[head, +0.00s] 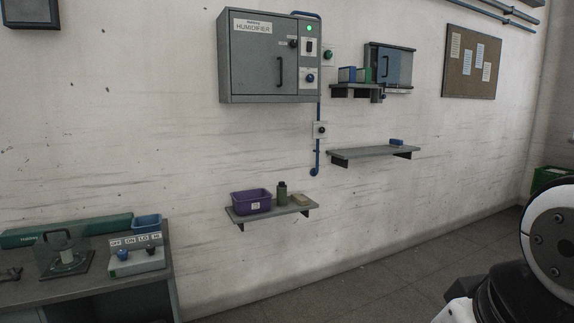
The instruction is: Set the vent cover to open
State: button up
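No part in view carries a readable vent cover label. A grey wall box with a blue panel and a dark vertical handle (385,67) hangs right of the humidifier cabinet; it may be the vent cover, but I cannot tell whether it is open or shut. The grey humidifier cabinet (262,60) has a closed-looking door with a dark handle, a lit green lamp and several knobs. My gripper is not in view; only part of my arm shows at the lower right.
A shelf (352,91) with blue and green boxes sits below the wall box. A longer shelf (372,153) and a low shelf (240,217) with a purple bin (251,201) jut out. A bench (120,287) with a control box (136,257) stands left. Floor (370,290) is clear.

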aim_at(391, 67)
jog(key=i+l+z, duration=0.3)
jog(key=i, duration=0.25)
jog(key=i+l+z, duration=0.3)
jog(key=i, duration=0.25)
jog(key=i+z, duration=0.3)
jog(key=i, duration=0.25)
jog(key=i+u, duration=0.1)
jog(key=i, duration=0.65)
jog(key=i+l, duration=0.15)
jog(key=i, duration=0.65)
jog(key=i+u, duration=0.15)
jog(key=i, duration=0.6)
